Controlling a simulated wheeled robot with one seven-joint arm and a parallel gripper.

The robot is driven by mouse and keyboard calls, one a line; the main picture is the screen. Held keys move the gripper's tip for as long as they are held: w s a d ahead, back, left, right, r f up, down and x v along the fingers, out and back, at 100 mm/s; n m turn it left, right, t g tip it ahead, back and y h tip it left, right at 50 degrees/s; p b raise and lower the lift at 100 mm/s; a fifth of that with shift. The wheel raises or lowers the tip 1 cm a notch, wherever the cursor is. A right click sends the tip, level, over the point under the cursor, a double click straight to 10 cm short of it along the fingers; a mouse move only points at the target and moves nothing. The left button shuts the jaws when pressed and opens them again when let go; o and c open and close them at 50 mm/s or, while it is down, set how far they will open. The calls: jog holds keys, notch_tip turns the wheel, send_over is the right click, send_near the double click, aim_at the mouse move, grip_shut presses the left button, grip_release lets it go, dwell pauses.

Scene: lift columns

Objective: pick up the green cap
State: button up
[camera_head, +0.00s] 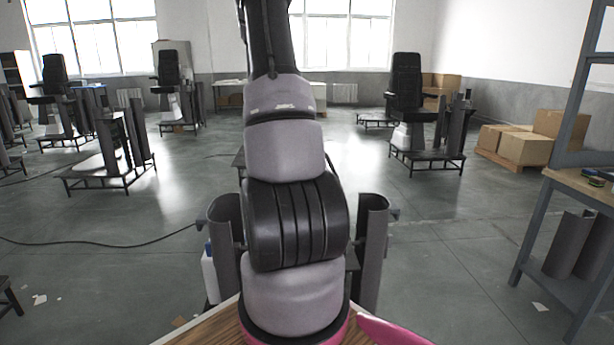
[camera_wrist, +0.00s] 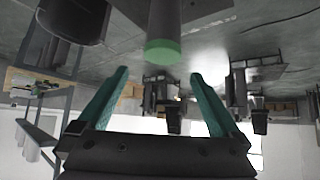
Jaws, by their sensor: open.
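The green cap (camera_wrist: 162,51) shows in the wrist view as a round green disc at the end of a grey cylinder (camera_wrist: 164,20), at the top centre. My gripper (camera_wrist: 158,75) has two teal fingers spread wide apart, with nothing between them. The cap appears beyond the fingertips, roughly centred between them and apart from both. The wrist picture is upside down. In the head view my own arm fills the middle, and neither the cap nor my gripper can be made out there.
Dark grey curved columns (camera_head: 372,245) stand close beyond my arm, with a white and blue bottle (camera_head: 209,272) at the left. A workbench (camera_head: 575,185) is at the right. Cardboard boxes (camera_head: 525,148) and chairs on stands (camera_head: 405,85) stand farther back. Grey floor is open between.

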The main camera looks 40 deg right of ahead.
jog(key=x, duration=0.9)
jog(key=shift+w+f, duration=0.2)
jog(key=shift+f, duration=0.15)
jog(key=shift+r, duration=0.1)
jog(key=c, duration=1.6)
